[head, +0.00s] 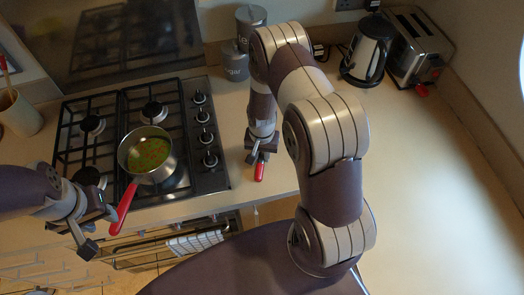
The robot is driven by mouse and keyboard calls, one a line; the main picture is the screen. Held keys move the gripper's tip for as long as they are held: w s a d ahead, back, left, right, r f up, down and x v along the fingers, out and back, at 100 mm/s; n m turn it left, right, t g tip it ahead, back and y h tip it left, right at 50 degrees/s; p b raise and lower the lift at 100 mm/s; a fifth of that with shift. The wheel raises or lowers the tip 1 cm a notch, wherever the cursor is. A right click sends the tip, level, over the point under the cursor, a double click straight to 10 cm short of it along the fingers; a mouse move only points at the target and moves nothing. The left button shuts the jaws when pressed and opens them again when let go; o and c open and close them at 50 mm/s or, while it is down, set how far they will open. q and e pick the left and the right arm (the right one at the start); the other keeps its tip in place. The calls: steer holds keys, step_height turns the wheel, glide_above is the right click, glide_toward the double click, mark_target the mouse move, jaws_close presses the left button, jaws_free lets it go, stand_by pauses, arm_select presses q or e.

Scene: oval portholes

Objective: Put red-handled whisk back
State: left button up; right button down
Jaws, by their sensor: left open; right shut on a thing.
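The red-handled whisk (259,172) is in my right gripper (260,153), in the head view just right of the hob. Only its red handle shows below the jaws; its wire end is not visible. My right gripper is shut on it, above the counter near its front edge. My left gripper (97,226) is open at the lower left, close to the red handle of a saucepan (148,177). I cannot tell whether it touches that handle. A cream utensil pot (17,115) stands at the far left, with a red-tipped utensil above it.
The saucepan, with green and orange contents, sits on the black gas hob (93,155), its handle over the front edge. Two grey canisters (235,62), a kettle (368,50) and a toaster (417,45) stand at the back. The right counter (430,170) is clear.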

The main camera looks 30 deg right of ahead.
steer(key=c, duration=1)
jaws_free()
steer(key=shift+o, duration=0.2)
